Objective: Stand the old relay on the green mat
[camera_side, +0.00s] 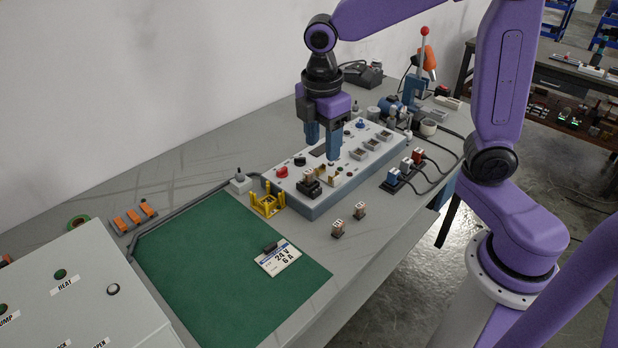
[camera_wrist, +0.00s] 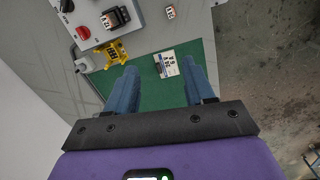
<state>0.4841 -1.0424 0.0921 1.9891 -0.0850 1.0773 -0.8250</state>
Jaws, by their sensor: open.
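A relay with a pale, dark-slotted top (camera_side: 309,176) sits upright in a black socket (camera_side: 310,190) on the grey panel box; it also shows in the wrist view (camera_wrist: 115,16). Two similar loose relays stand on the bench, one nearer (camera_side: 338,229) and one farther (camera_side: 360,210). No marking that I can read tells which is old. The green mat (camera_side: 205,275) is flat on the bench and carries no relay; it also shows in the wrist view (camera_wrist: 147,92). My gripper (camera_side: 323,150) is open and empty above the panel box, its blue fingers apart.
A yellow frame (camera_side: 267,202) stands at the mat's far corner. A white card reading 24 V 6 A (camera_side: 279,260) lies on the mat. The panel (camera_side: 320,205) has a red knob (camera_side: 282,171) and raised modules. Cabled plugs (camera_side: 405,171) stand right of it. Much of the mat is clear.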

